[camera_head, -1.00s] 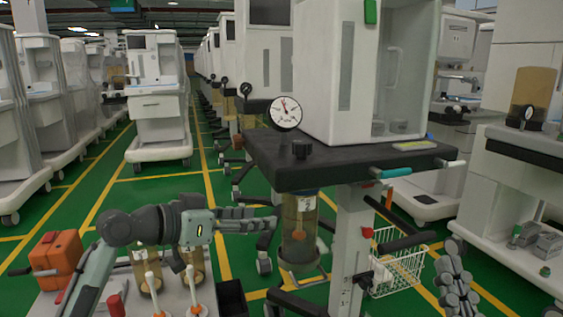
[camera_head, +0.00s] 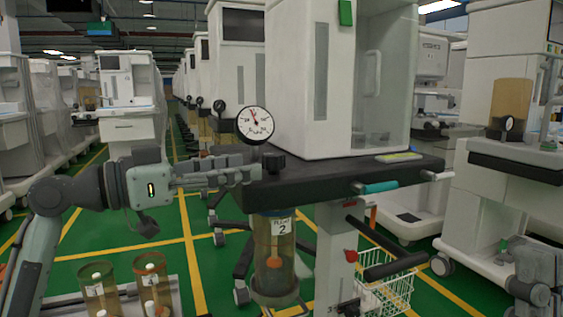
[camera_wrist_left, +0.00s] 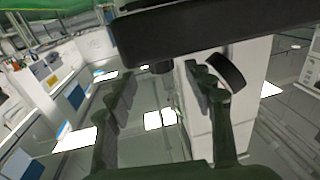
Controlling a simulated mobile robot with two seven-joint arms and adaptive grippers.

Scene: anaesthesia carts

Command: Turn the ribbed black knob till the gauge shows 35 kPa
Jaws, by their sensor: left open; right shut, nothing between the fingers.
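The ribbed black knob (camera_head: 273,161) sits at the left end of the black shelf (camera_head: 330,178), below the round white gauge (camera_head: 254,124). The gauge's needle points up and slightly left; its figures are too small to read. My left gripper (camera_head: 250,172) is open, its fingers pointing right, close to the left of the knob in the head view. I cannot tell whether they touch it. In the left wrist view the two fingers (camera_wrist_left: 160,95) are spread apart below the dark shelf edge. My right gripper (camera_head: 530,288) is shut and empty at the lower right.
A white cabinet (camera_head: 295,90) stands on the shelf behind the knob. A canister marked 2 (camera_head: 273,255) hangs under the shelf. A teal handle (camera_head: 380,187) juts from its front, and a wire basket (camera_head: 385,285) is below. Other carts line the aisle.

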